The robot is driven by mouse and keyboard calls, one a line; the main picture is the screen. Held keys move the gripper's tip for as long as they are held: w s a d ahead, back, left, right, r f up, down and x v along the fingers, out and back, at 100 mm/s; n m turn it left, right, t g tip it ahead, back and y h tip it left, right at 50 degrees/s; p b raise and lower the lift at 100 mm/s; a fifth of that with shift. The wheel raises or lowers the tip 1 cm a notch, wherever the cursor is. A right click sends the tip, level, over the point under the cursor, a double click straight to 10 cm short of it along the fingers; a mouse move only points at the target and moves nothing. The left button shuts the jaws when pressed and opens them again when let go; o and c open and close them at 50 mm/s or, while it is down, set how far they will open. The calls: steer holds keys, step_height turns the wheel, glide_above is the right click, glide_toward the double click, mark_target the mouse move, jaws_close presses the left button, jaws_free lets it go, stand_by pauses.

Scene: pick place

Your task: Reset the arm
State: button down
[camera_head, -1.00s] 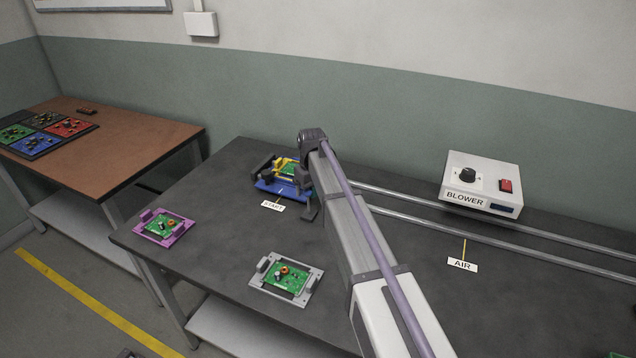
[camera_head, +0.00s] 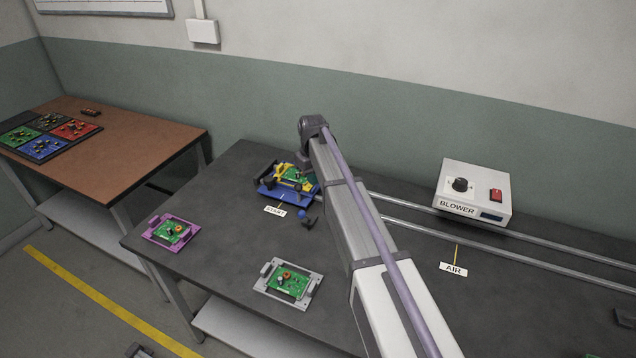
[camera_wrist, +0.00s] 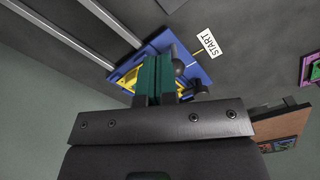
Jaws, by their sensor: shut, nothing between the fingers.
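My gripper (camera_wrist: 155,75) shows in the wrist view with its teal fingers together and nothing between them. It appears in front of a blue fixture (camera_wrist: 201,71) with yellow parts, covering much of it. In the head view my arm's end is over the right rear of that blue fixture (camera_head: 268,193), and my fingers cannot be made out there. A green circuit board (camera_head: 292,175) with a yellow clamp sits in the fixture. A dark lever with a blue knob (camera_head: 302,214) is at its front right. The START label (camera_head: 275,209) lies in front.
A purple carrier (camera_head: 153,235) and a grey carrier (camera_head: 265,290), each with a green board, lie on the dark table (camera_head: 215,215). Two rails (camera_head: 420,222) run right, below the blower box (camera_head: 475,180). A brown table (camera_head: 120,145) with coloured trays stands left.

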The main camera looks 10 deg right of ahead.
stand_by(0.4)
steer(key=s+d+m, duration=0.3)
steer(key=s+m, duration=0.2)
steer(key=s, duration=2.8)
steer(key=shift+d, duration=0.2)
